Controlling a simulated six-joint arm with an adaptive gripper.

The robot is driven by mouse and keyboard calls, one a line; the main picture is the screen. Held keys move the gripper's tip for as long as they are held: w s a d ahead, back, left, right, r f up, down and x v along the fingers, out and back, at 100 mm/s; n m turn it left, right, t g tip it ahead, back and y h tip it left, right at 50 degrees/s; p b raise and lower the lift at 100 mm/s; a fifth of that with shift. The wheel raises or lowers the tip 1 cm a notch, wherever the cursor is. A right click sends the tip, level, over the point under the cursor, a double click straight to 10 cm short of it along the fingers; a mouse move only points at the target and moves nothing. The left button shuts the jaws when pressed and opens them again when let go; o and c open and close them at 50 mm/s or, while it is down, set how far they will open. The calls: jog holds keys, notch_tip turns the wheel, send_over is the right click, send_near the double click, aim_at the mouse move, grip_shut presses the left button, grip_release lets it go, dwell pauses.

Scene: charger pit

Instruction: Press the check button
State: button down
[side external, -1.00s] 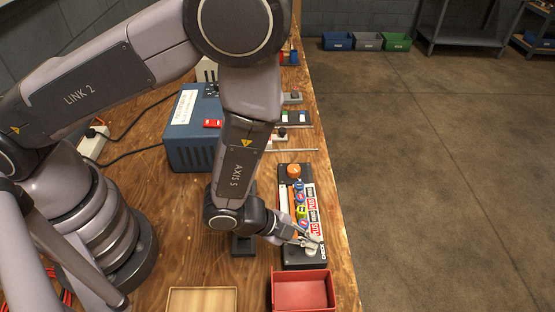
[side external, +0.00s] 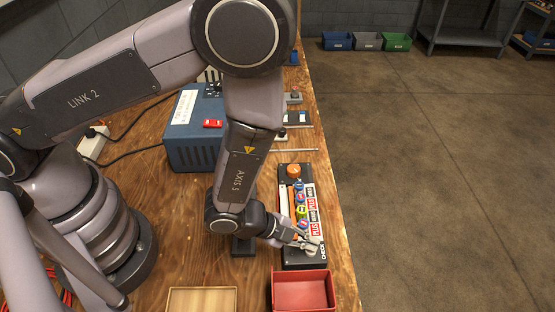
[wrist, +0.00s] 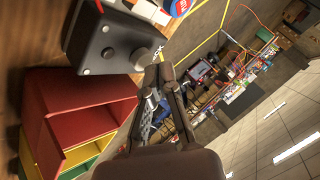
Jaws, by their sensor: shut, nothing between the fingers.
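The check button (wrist: 141,58) is a round grey knob on the end of a dark panel in the wrist view. In the side view the dark panel (side external: 289,258) has the word CHECK at its near end, and the button there is largely covered by my fingers. My gripper (side external: 314,244) is shut and empty, low over that end of the panel. In the wrist view its fingertips (wrist: 159,70) appear just beside the button. I cannot tell whether they touch it.
A red bin (side external: 303,291) stands close to the panel's near end, and a wooden tray (side external: 202,300) is left of it. The panel also carries an orange knob (side external: 294,170), several coloured round pieces and labels. A blue box (side external: 191,145) stands behind. The table's right edge is close.

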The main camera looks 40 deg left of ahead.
jog(key=shift+f, duration=0.45)
dwell(0.6)
jog(key=shift+r, duration=0.85)
jog(key=shift+r, duration=0.1)
jog(key=shift+r, duration=2.45)
